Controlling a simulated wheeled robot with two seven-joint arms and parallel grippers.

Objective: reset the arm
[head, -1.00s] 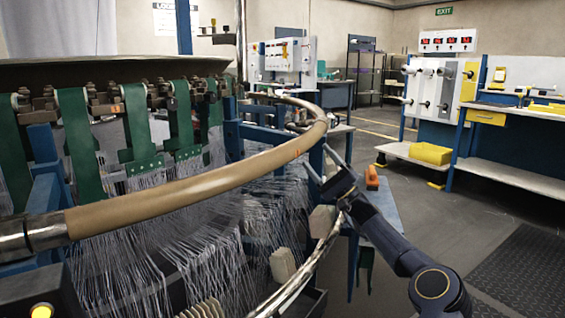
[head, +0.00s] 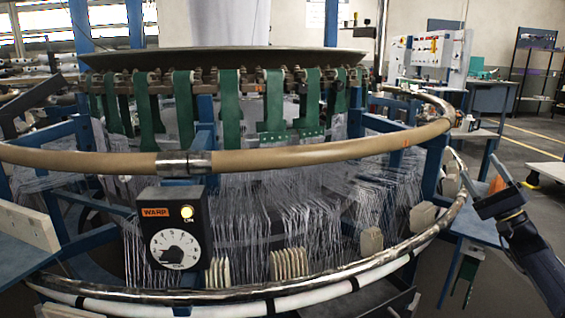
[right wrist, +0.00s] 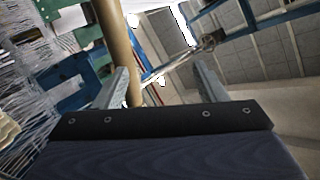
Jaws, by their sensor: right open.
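My right gripper (head: 482,165) is at the right side of the head view, beside the outer ring of the circular loom (head: 170,160). Its two fingers are apart with nothing between them. In the right wrist view the open fingers of my right gripper (right wrist: 160,70) point toward a tan rail (right wrist: 118,45) and a shiny metal rod (right wrist: 180,58) beyond. I cannot tell whether a finger touches the rail. My left gripper does not show.
A black WARP box (head: 174,230) with a dial and a lit lamp stands at the loom's front. White threads (head: 310,210) hang inside the ring.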

